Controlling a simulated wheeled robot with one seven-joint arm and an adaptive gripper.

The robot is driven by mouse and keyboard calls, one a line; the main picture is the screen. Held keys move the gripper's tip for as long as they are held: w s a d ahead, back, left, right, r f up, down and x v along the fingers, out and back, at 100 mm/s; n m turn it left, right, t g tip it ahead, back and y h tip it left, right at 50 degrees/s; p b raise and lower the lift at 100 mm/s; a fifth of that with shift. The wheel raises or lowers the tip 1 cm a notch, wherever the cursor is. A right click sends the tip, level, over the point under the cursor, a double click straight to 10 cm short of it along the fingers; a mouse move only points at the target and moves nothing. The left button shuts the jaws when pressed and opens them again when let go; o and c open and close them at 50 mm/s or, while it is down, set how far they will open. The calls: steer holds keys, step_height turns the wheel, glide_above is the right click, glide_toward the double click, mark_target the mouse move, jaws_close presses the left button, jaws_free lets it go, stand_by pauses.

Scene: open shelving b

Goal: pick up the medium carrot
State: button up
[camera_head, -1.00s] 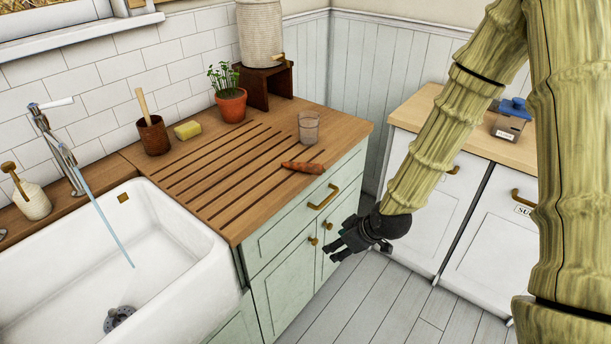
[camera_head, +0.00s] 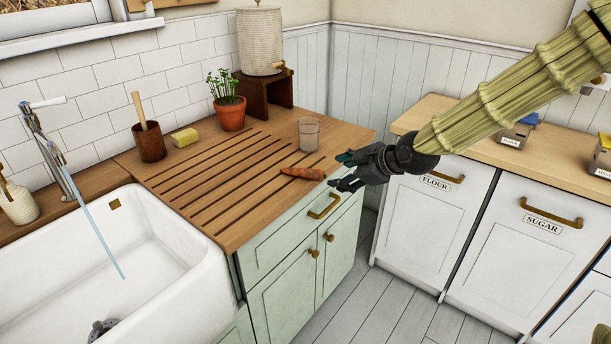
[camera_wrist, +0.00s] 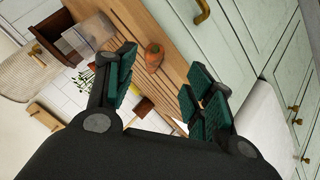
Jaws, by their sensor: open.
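An orange carrot (camera_head: 303,173) lies on the grooved wooden drainboard (camera_head: 200,205), close to its front right edge. It also shows in the wrist view (camera_wrist: 154,57), seen end-on, beyond the gap between my fingers. My gripper (camera_head: 340,170) is open and empty, just right of the carrot by the counter's front edge. Its green-padded fingers show in the wrist view (camera_wrist: 160,92), spread apart on either side of the carrot's line. The fingers look apart from the carrot.
A clear glass (camera_head: 309,134) stands behind the carrot. A potted plant (camera_head: 229,112), a yellow sponge (camera_head: 185,137) and a brush in a brown cup (camera_head: 150,142) stand further back. The white sink (camera_head: 180,270) is left. The drainboard around the carrot is mostly clear.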

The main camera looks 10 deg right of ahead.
mark_target(322, 174)
steer(key=shift+x, duration=2.15)
steer(key=shift+w+a+f+p, duration=0.3)
steer(key=shift+w+a, duration=0.2)
steer(key=shift+w, duration=0.35)
steer(key=shift+w+a+f+p, duration=0.15)
steer(key=shift+w+a+f, duration=0.25)
steer(key=shift+w, duration=0.45)
steer(key=shift+w+a+f, duration=0.3)
steer(key=shift+w+f, duration=0.1)
steer(key=shift+w, duration=0.1)
steer(key=c, duration=1.1)
